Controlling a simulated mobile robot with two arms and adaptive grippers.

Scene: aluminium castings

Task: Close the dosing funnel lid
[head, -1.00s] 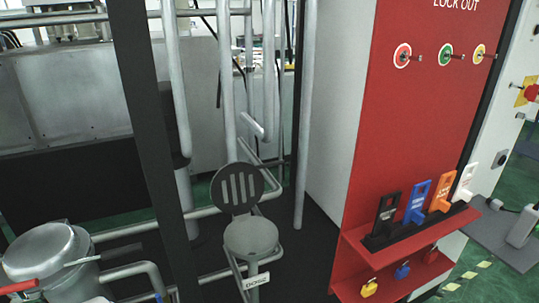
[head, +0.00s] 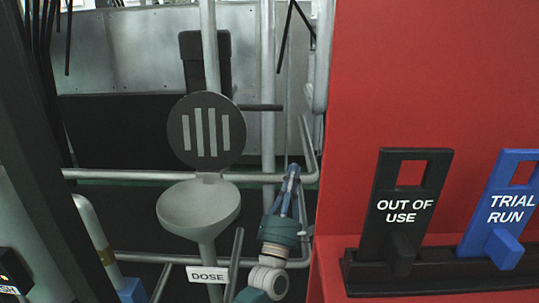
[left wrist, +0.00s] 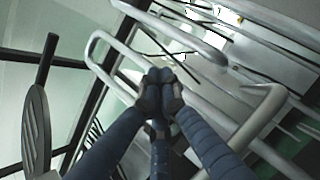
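The dosing funnel (head: 198,212) is a grey bowl on a thin stem, with a white DOSE label (head: 208,275) below it. Its lid (head: 206,130), a dark round disc with several pale slots, stands upright and open at the back of the bowl. In the left wrist view the lid (left wrist: 37,135) shows edge-on at the left. My left gripper (head: 291,172) is right of the funnel, pointing up, apart from bowl and lid. In the left wrist view its blue fingers (left wrist: 160,76) meet at the tips, with nothing visible between them. My right gripper is not in view.
Grey pipes (head: 120,174) run behind the funnel and right of it. A dark post (head: 45,170) stands at the left. A red lockout board (head: 430,70) fills the right, with a black OUT OF USE tag (head: 402,208) and a blue TRIAL RUN tag (head: 508,205).

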